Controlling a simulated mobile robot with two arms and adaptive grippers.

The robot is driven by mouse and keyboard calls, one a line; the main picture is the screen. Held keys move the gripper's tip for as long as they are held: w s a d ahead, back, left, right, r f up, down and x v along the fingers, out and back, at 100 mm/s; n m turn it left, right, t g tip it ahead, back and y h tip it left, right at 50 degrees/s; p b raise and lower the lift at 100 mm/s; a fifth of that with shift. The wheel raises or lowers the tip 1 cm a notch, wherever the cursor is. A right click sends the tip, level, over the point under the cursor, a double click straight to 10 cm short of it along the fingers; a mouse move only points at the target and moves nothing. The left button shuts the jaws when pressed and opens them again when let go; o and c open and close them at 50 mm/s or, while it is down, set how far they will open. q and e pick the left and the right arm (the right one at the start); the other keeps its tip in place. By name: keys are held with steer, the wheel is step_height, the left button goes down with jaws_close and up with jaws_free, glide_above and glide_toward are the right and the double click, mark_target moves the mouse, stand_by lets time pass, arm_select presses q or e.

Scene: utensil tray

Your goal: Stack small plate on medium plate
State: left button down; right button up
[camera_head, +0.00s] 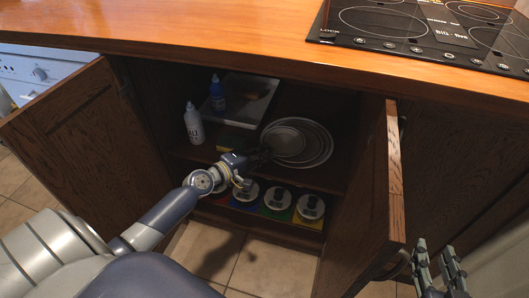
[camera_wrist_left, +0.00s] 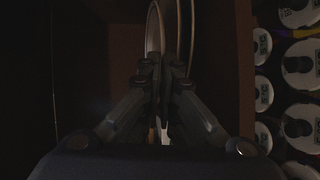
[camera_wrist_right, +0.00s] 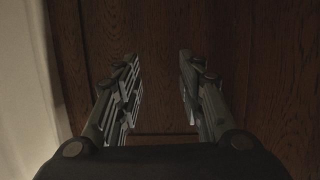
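The small plate (camera_head: 284,141) is round and grey. In the head view it overlaps the left part of a larger plate (camera_head: 325,145) inside the open cabinet. My left gripper (camera_head: 262,157) is at the small plate's left rim. In the left wrist view its fingers (camera_wrist_left: 164,75) are close together around the near edge of the small plate (camera_wrist_left: 154,30). Larger plate rims (camera_wrist_left: 191,30) show edge-on just right of it, with a narrow gap. My right gripper (camera_head: 440,268) is open and empty outside the cabinet; its parted fingers also show in the right wrist view (camera_wrist_right: 157,75).
A white bottle (camera_head: 194,124), a blue bottle (camera_head: 217,93) and a grey tray (camera_head: 238,100) stand left of the plates. Several white-topped containers (camera_head: 277,199) sit below. The cabinet's open doors (camera_head: 92,140) (camera_head: 375,190) flank the opening, under the wooden countertop (camera_head: 200,35).

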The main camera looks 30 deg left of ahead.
steer(key=shift+w+a+r+t, duration=0.15)
steer(key=shift+r+t, duration=0.15)
steer(key=shift+r, duration=0.15)
arm_select(q)
steer(key=c, duration=1.8)
jaws_free()
steer(key=shift+f, duration=0.1)
